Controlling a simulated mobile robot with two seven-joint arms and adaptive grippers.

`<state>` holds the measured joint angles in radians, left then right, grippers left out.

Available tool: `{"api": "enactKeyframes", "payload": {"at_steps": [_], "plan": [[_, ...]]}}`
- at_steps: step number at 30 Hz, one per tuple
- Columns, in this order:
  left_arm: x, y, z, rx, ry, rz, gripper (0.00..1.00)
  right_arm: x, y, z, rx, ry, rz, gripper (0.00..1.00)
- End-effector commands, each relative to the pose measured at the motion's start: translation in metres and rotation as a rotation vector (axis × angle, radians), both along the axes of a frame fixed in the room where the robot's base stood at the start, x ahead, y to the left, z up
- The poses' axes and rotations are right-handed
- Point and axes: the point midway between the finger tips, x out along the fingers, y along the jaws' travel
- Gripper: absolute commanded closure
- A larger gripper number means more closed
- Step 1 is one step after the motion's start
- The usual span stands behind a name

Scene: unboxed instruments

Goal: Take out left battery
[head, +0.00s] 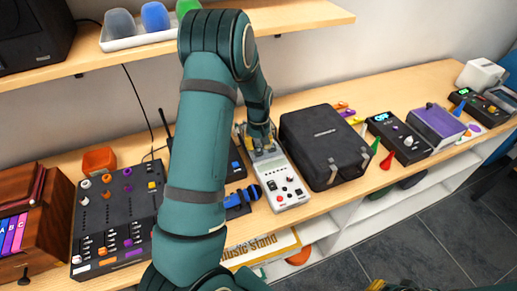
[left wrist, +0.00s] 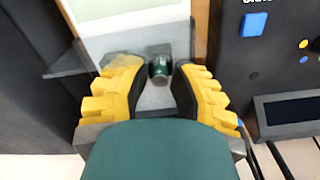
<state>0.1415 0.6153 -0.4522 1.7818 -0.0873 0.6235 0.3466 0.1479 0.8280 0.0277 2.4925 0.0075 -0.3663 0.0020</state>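A white and grey device (head: 288,192) with red and black controls lies on the bench, left of a black case. My left gripper (head: 260,146) reaches down to its far end. In the left wrist view, a dark green battery (left wrist: 160,68) sits in a recess of the device, between the yellow fingers of my left gripper (left wrist: 162,74). The fingers are apart, one on each side of the battery, and I see no clear grip. A second battery cannot be made out. A yellow tip at the bottom edge of the head view seems to be my right gripper (head: 377,286), mostly cut off.
The black case (head: 325,145) stands close to the right of the device. A black mixer (head: 117,213) and blue item (head: 241,200) are on the left. A wooden shelf (head: 290,17) hangs above. More instruments stand farther right.

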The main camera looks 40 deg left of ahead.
Motion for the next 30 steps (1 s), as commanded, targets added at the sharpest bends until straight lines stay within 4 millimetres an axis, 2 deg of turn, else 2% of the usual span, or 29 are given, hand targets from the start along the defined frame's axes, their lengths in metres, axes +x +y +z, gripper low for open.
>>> {"api": "enactKeyframes", "payload": {"at_steps": [2,4,5,19,23,30], "plan": [[0.000,0.000,0.000,0.000,0.000,0.000,0.78,0.000,0.000,0.000,0.000,0.000,0.000,1.00],[0.000,0.000,0.000,0.000,0.000,0.000,0.95,0.000,0.000,0.000,0.000,0.000,0.000,1.00],[0.000,0.000,0.000,0.000,0.000,0.000,1.00,0.000,0.000,0.000,0.000,0.000,0.000,1.00],[0.000,0.000,0.004,0.001,-0.001,0.000,1.00,0.000,0.000,0.000,0.000,0.000,0.000,1.00],[0.001,0.000,0.021,0.001,-0.004,0.000,1.00,0.000,0.000,0.001,0.000,0.000,0.000,1.00],[0.001,0.000,0.068,0.001,-0.004,-0.001,1.00,0.000,0.000,0.004,0.001,0.000,0.000,1.00]]}}
